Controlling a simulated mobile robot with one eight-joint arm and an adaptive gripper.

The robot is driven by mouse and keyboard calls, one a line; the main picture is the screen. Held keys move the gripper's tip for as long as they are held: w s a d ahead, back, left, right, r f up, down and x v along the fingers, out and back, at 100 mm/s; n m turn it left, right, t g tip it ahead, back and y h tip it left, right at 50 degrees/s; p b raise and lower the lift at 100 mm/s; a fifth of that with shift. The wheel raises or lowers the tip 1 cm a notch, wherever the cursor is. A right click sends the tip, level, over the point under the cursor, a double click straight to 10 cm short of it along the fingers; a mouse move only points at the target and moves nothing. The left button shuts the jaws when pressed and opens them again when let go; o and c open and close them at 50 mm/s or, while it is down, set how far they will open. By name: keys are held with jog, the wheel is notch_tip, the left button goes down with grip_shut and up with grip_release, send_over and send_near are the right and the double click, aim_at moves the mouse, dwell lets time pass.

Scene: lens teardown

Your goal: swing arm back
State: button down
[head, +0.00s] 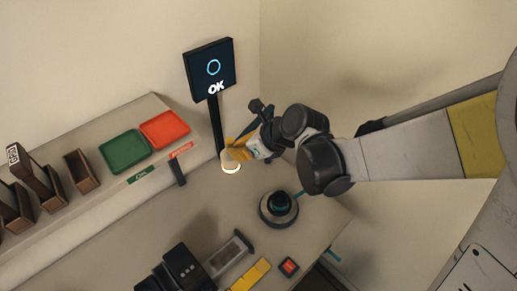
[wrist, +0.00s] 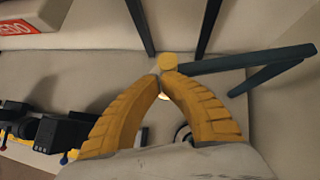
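My gripper (head: 230,147) is at the screen post in the head view, above the lit ring (head: 231,168). In the wrist view its yellow fingers (wrist: 160,77) are shut, tips nearly together. A dark swing arm (wrist: 235,63) runs in from the right and ends in a round yellow knob (wrist: 168,61). The knob is right at the fingertips, slightly to the right of their meeting point. I cannot tell whether the tips touch it or pinch anything below it. In the head view my gripper hides most of the swing arm.
A screen (head: 212,68) reading "OK" stands on the post. A green tray (head: 125,151) and a red tray (head: 165,130) lie on the shelf at left. A round dark-topped device (head: 279,207) stands at the bench's right. Black equipment (head: 175,272) sits at the front.

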jog(key=w+a, duration=0.1)
jog(key=a, duration=0.2)
jog(key=w+a, duration=0.1)
jog(key=a, duration=0.1)
jog(key=shift+w+b, duration=0.3)
jog(key=shift+b, duration=0.05)
jog(key=shift+w+a+r, duration=0.1)
jog(key=shift+w+a, duration=0.1)
jog(key=shift+w, duration=0.1)
jog(key=shift+w+a+r, duration=0.1)
jog(key=shift+a, duration=0.05)
jog(key=shift+r, duration=0.1)
